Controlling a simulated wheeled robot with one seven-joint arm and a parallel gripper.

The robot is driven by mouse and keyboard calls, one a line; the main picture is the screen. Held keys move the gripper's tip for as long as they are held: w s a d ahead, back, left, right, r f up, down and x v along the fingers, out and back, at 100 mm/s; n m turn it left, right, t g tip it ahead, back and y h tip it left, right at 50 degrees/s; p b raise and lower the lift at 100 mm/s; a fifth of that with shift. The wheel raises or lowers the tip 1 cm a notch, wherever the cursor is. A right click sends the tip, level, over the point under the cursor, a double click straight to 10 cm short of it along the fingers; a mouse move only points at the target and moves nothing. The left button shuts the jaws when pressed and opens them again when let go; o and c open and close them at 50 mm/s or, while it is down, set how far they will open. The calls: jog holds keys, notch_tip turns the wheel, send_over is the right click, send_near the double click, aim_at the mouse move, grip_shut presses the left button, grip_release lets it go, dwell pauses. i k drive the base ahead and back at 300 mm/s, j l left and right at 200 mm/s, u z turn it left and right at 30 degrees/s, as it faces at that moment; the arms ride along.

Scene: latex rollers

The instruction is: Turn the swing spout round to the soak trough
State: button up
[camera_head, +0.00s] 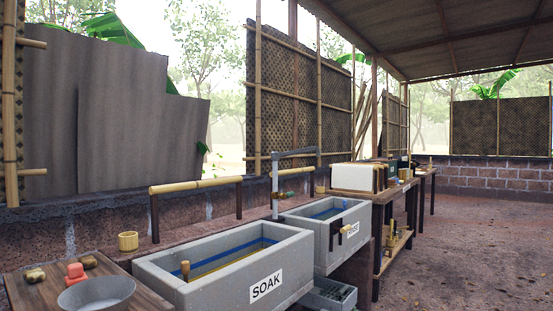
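The swing spout (297,153) is a grey pipe that rises behind the troughs, bends at the top and reaches to the right, toward the rinse trough side. Its outer end turns down near the back of the rinse trough (297,226); its exact overhang is hard to tell. The soak trough (151,270) is a grey stone basin in front, labelled SOAK, with a blue line along its inside wall. The spout's arm points away from it. My gripper is not in view.
A bamboo rail (195,185) on dark posts stands behind the soak trough. A bamboo cup (128,241) sits on the ledge. A metal bowl (97,294) is on a wooden table at front left. A dark fixture with wooden knobs (349,229) is at the rinse trough. Open floor lies right.

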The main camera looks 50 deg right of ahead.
aim_at(275, 156)
jog(key=z, duration=1.8)
jog(key=i+l+z, duration=0.15)
jog(key=i, duration=0.4)
